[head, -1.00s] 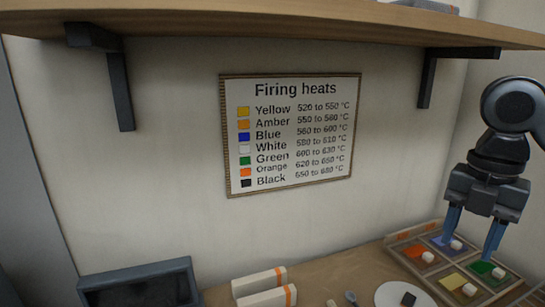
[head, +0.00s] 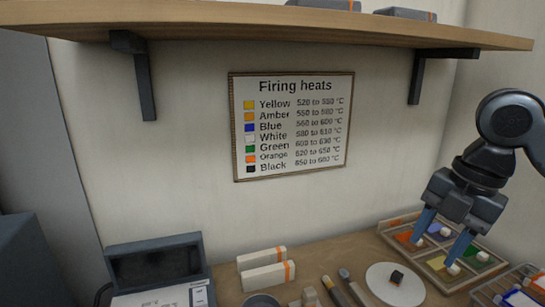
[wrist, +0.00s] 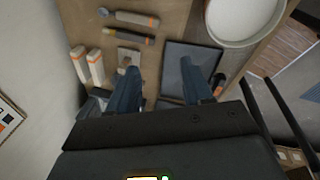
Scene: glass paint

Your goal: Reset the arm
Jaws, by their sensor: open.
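My gripper (head: 440,238) is at the right in the head view, its two blue fingers spread apart with nothing between them. It hangs in front of or over the wooden tray (head: 383,233) of colored squares; the exact height cannot be told. Orange, blue, yellow and green squares show there, with small white blocks on them. In the wrist view my gripper (wrist: 165,90) points down at the bench, fingers open and empty, with a dark flat panel (wrist: 187,62) beyond the fingers.
A white plate (head: 378,280) with a small black block (head: 397,277) stands left of the tray. Two white boxes with orange bands (head: 262,274), tools and a grey device (head: 155,265) line the bench. A shelf (head: 250,25) and a "Firing heats" chart (head: 290,125) are above.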

